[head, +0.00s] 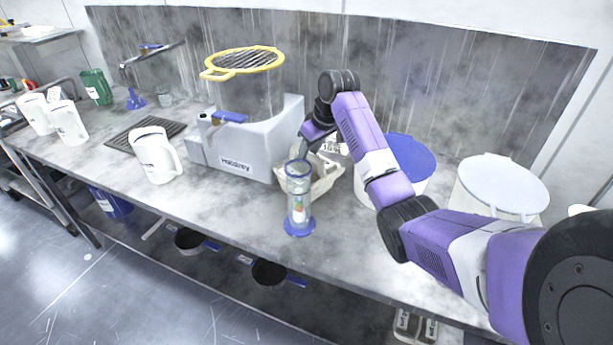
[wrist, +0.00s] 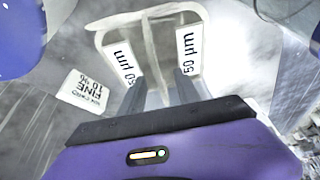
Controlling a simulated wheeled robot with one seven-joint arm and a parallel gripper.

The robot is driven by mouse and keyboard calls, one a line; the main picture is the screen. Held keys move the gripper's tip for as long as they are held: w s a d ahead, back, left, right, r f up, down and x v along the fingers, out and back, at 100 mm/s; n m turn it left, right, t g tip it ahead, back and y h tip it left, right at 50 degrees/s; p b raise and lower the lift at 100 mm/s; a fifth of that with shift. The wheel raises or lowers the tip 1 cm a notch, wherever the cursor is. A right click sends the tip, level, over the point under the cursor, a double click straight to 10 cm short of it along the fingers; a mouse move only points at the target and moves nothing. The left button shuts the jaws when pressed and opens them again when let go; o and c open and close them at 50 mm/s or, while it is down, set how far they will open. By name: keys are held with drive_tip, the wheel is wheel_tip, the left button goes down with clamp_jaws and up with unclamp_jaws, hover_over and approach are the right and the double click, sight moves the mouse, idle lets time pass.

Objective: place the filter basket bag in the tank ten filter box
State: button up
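In the wrist view, a white frame-like item with "50 µm" labels (wrist: 189,52), probably the filter basket bag, lies just beyond my gripper (wrist: 161,80). The two grey fingers stand apart, with a pale upright ridge between them, and do not visibly clamp it. In the head view, my gripper (head: 306,152) points down at an open white basket-like container (head: 325,188) on the bench. The basket's contents are largely hidden by my arm and a clear cylinder. A white label reading "FINE" and "10" (wrist: 88,92) shows left in the wrist view; I cannot tell which box it marks.
A clear cylinder with a blue base (head: 298,205) stands close in front of the container. A grey machine (head: 245,150) with a yellow-rimmed sieve (head: 243,63) stands left. A blue-lidded bucket (head: 412,160) and a white-lidded bucket (head: 500,185) stand right. White jugs (head: 155,155) stand farther left.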

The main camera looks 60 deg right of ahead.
drive_tip(key=shift+x, duration=0.9)
drive_tip(key=shift+c, duration=0.2)
clamp_jaws()
drive_tip(key=shift+r, duration=0.15)
idle(0.4)
